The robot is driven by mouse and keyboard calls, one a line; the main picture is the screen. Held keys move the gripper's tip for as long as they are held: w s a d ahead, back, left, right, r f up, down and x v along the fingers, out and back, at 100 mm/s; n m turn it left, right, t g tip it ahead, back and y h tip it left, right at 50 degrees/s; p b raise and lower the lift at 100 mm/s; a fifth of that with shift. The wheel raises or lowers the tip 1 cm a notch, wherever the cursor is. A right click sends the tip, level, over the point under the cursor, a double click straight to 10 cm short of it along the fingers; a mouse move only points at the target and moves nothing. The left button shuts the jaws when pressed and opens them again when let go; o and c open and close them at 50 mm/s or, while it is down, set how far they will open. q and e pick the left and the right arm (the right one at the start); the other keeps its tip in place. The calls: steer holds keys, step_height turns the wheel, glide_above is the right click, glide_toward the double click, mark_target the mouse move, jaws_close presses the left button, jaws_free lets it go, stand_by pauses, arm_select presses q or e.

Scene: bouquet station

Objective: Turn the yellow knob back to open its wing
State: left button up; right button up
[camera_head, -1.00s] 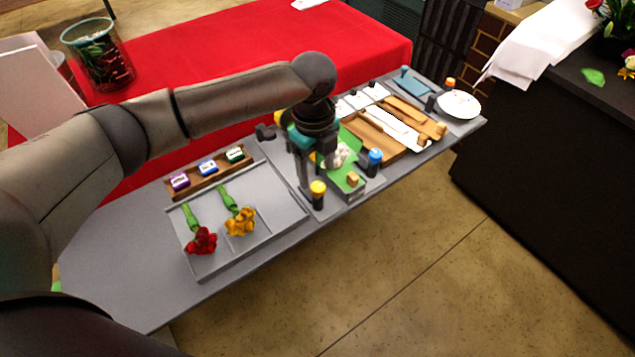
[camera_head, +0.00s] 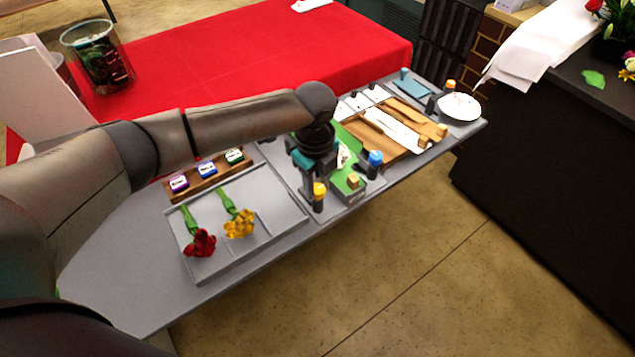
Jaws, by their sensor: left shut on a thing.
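The yellow knob (camera_head: 319,190) has a yellow top on a dark post and stands upright near the front edge of the table. My left gripper (camera_head: 308,188) is lowered right at it, and its visible finger is against the knob's left side. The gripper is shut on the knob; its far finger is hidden. The green wrapping station (camera_head: 342,178) lies just right of the gripper, partly covered by my wrist. I cannot make out the wing beside the yellow knob. My right gripper is not in view.
A grey tray (camera_head: 270,235) with a red flower (camera_head: 200,243) and a yellow flower (camera_head: 240,224) lies left. Wooden trays (camera_head: 370,143) lie beyond.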

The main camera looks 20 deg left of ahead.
arm_select(q)
jaws_close()
steer(key=shift+r+n+p, duration=0.15)
steer(key=shift+n+p, duration=0.35)
steer(key=shift+p, duration=0.3)
steer(key=n+p, duration=0.4)
steer(key=p, duration=0.2)
steer(key=shift+n, duration=0.4)
steer(key=shift+n+p, duration=0.75)
steer(key=shift+n, duration=0.25)
steer(key=n+p, duration=0.3)
steer(key=n, duration=0.2)
steer(key=shift+d+p, duration=0.1)
steer(key=shift+p, duration=0.2)
steer(key=shift+n+y+p, duration=0.3)
steer(key=shift+n+p, duration=0.75)
steer(key=shift+n, duration=1.75)
